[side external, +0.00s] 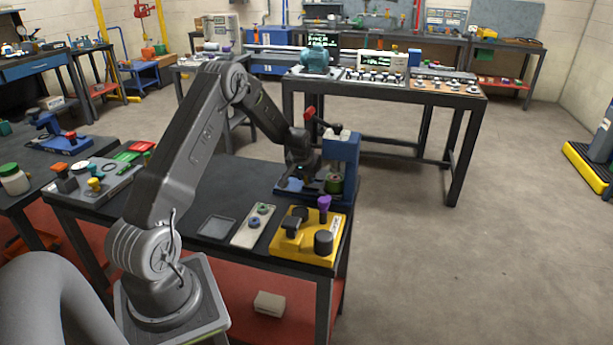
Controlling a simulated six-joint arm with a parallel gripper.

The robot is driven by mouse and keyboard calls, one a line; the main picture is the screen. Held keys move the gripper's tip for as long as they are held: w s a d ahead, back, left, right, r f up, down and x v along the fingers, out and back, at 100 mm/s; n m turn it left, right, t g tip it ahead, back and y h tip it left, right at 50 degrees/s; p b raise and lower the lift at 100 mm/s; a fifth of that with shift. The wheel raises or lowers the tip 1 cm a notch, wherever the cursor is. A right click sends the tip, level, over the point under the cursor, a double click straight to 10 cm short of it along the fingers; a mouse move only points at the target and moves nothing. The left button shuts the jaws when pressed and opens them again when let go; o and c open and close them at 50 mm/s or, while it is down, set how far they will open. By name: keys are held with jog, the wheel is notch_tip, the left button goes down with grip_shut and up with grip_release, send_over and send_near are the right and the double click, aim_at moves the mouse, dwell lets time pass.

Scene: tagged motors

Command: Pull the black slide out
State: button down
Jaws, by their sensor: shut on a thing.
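My gripper (312,184) is low at the blue press (343,152), on the far right part of the black workbench (190,195). It is shut on a dark part at the front left of the press, which appears to be the black slide. The fingertips and the slide are small and dark and merge, so the slide's outline and how far it sticks out cannot be told. A red-tipped lever (309,114) rises above the press.
A yellow fixture (300,248) with black and purple knobs stands in front of the press. A pale plate (253,226) with round parts and a grey tray (216,227) lie to its left. A grey panel (107,180) is at the bench's left. Beyond the bench's right edge is open floor.

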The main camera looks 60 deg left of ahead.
jog(key=shift+s+a, duration=0.1)
jog(key=s+a, duration=0.8)
jog(key=c, duration=0.9)
grip_release()
jog(key=v, duration=1.3)
jog(key=shift+r, duration=0.35)
jog(key=shift+s+d, duration=0.1)
jog(key=shift+d, duration=0.05)
